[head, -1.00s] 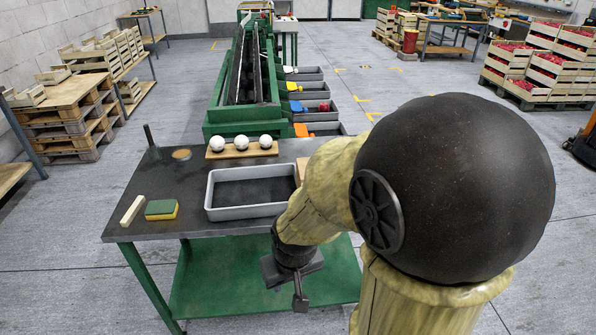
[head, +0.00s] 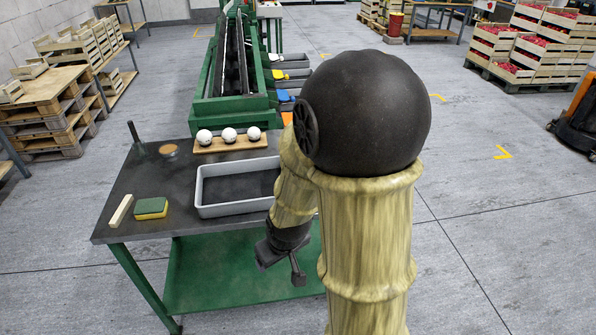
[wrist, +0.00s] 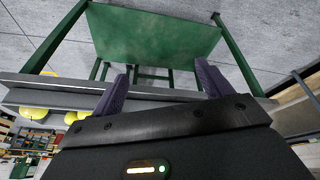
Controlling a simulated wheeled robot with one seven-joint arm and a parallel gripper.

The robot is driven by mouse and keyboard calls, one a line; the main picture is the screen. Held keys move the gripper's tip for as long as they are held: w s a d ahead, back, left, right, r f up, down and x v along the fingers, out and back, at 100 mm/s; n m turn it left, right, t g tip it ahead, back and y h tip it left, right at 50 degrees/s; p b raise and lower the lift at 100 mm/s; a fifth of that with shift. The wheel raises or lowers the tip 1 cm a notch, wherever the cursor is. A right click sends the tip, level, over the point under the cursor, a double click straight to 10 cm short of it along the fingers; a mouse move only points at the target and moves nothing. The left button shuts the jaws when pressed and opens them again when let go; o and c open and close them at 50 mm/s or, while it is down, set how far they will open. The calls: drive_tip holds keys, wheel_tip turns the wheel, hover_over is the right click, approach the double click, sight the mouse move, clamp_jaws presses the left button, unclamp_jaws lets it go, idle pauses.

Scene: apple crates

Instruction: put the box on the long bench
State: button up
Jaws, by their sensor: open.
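My gripper (head: 281,266) is open and empty. It hangs in front of the near edge of a dark-topped work table (head: 150,205), beside the green lower shelf. In the wrist view its two fingers (wrist: 160,88) stand apart, with the green shelf (wrist: 155,35) beyond them. A grey open, shallow box-like tray (head: 222,210) lies on the table. My arm covers its right end. I cannot tell whether this is the task's box. A long green machine with a trough (head: 235,113) stands behind the table. I cannot tell which surface is the long bench.
A board with white balls (head: 228,147), a yellow-green sponge (head: 151,208) and a pale wooden block (head: 121,211) are on the table. Pallets (head: 45,125) and crates (head: 85,45) stand left. Crates of red apples (head: 525,55) stand back right.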

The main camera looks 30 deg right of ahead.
drive_tip(key=w+d+f+n+t+y+p, duration=0.1)
drive_tip(key=w+f+n+t+y+p, duration=0.2)
drive_tip(key=w+f+t+p, duration=0.35)
drive_tip(key=d+r+m+t+h+p, duration=0.5)
drive_tip(key=d+r+m+t+h, duration=0.2)
drive_tip(key=d+r+m, duration=0.1)
drive_tip(key=shift+d+r+h, duration=0.4)
drive_tip(key=shift+d+r, duration=0.2)
drive_tip(key=shift+d, duration=0.1)
drive_tip(key=shift+f, duration=0.1)
